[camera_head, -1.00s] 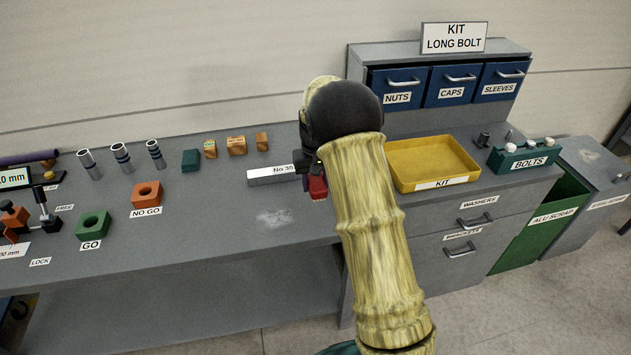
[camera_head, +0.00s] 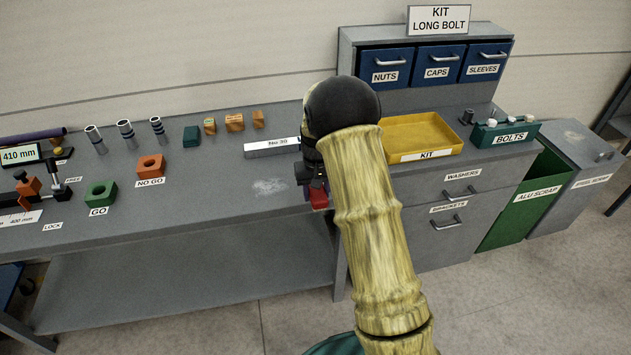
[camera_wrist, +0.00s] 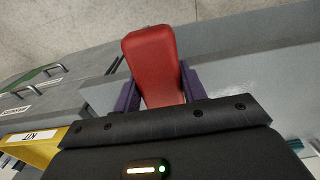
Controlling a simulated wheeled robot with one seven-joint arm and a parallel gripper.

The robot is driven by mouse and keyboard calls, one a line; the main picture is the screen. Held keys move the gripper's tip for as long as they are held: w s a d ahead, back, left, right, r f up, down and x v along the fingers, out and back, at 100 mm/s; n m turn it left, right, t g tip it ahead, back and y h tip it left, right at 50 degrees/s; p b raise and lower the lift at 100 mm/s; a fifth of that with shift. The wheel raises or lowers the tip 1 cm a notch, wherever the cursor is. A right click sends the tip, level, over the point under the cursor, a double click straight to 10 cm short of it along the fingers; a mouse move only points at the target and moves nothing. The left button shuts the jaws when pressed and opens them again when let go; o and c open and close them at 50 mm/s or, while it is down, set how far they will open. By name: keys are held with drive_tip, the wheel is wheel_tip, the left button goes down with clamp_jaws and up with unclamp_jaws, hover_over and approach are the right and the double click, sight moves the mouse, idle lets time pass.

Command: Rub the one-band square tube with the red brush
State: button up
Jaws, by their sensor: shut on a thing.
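Three upright grey tubes stand at the back left of the bench in the head view. The leftmost tube (camera_head: 96,139) appears to have one dark band, and the middle tube (camera_head: 126,134) and right tube (camera_head: 158,130) more. Whether their sections are square is too small to tell. My gripper (camera_head: 316,185) is over the bench's front part, well to the right of the tubes. It is shut on the red brush (camera_head: 319,199), which is partly hidden in the head view. In the wrist view, the brush's red body (camera_wrist: 152,60) sits between the purple fingers (camera_wrist: 158,92).
A green GO block (camera_head: 100,194) and an orange NO GO block (camera_head: 151,165) lie in front of the tubes. A long grey block (camera_head: 272,148) lies left of my gripper. The yellow KIT tray (camera_head: 455,147) is to the right.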

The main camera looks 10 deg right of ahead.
drive_tip(key=s+f, duration=0.7)
drive_tip(key=f, duration=0.2)
drive_tip(key=shift+f, duration=0.4)
